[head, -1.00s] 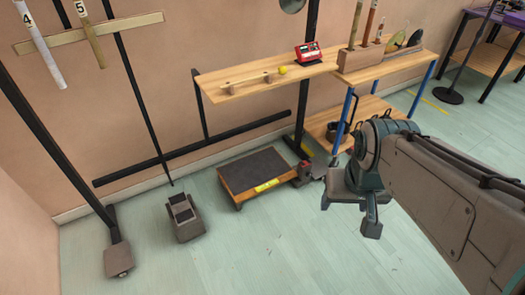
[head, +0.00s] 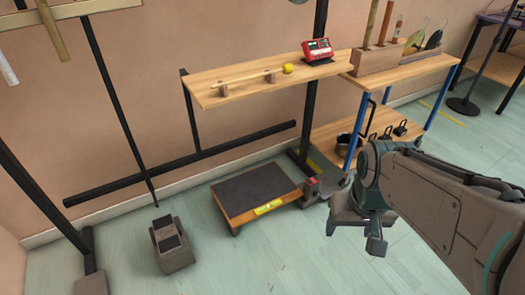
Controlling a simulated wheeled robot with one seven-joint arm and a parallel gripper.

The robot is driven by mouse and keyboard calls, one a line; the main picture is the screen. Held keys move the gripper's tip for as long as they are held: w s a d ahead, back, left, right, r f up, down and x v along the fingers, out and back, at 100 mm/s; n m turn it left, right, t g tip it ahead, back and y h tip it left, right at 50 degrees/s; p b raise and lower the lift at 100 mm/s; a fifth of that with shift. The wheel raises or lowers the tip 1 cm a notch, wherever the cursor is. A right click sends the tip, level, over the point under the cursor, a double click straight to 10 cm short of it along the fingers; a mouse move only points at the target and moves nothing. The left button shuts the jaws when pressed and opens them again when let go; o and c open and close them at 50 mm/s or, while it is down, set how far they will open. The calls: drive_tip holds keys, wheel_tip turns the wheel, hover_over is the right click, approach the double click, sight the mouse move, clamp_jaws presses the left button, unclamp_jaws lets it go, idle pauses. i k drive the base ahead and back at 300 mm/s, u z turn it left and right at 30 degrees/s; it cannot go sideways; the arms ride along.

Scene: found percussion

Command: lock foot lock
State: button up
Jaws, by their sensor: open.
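A grey foot block with a small red part (head: 312,185) sits on the floor at the base of the black rack post, beside the right edge of a low wooden platform (head: 236,218) with a dark top and a yellow label. It may be the foot lock; its lever position is too small to tell. A grey box with dark pads on top (head: 176,261) stands on the floor further left. My gripper (head: 354,236) hangs to the right of the red-marked block, pointing down, open and apart from it. Nothing shows between its fingers.
A wooden shelf (head: 225,92) on the black rack carries a yellow-tipped mallet (head: 287,68) and a red device (head: 318,50). A blue-legged bench (head: 377,79) stands behind my arm. Dark rack feet (head: 89,285) reach the floor at left. The front floor is clear.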

sight(314, 179)
drive_tip(key=z, duration=0.1)
drive_tip(key=i, duration=1)
drive_tip(key=z, duration=0.55)
